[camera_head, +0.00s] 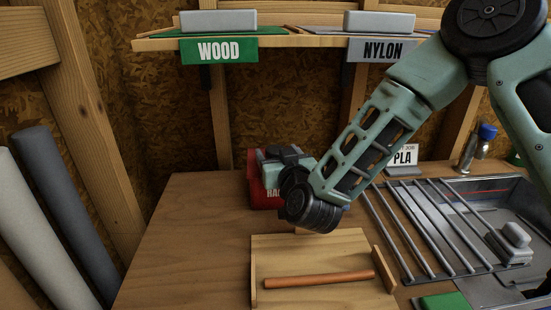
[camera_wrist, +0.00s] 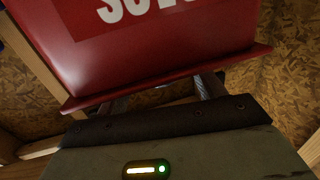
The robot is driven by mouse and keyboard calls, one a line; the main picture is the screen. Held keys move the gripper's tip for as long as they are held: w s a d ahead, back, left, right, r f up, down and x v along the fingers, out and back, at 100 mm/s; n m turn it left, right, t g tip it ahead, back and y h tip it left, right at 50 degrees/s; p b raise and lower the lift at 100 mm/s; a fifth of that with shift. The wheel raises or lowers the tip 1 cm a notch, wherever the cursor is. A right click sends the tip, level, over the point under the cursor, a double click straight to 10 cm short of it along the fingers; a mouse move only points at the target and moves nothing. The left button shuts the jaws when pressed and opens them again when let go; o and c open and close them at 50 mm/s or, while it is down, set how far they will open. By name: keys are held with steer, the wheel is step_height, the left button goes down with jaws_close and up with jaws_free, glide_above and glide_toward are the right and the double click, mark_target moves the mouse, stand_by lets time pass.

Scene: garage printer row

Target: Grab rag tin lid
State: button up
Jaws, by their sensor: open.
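The red rag tin (camera_head: 257,195) stands at the back of the wooden bench, with white lettering on its front partly covered by my arm. My gripper (camera_head: 277,153) is at the top of the tin, and its fingertips are hard to make out there. In the wrist view a red panel with white lettering and a flared rim, apparently the lid (camera_wrist: 175,60), fills the upper part. My open gripper's two fingers (camera_wrist: 165,96) reach toward its rim, spread apart, with their tips hidden behind it. I cannot tell whether they touch it.
A wooden tray (camera_head: 330,296) with an orange-brown rod (camera_head: 320,279) lies in front of the tin. To the right are metal bars (camera_head: 410,235), a grey basin (camera_head: 490,290) and a PLA sign (camera_head: 404,157). A shelf (camera_head: 300,40) with WOOD and NYLON signs hangs above. The bench's left side is clear.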

steer(key=shift+x, duration=1.1)
steer(key=c, duration=1.1)
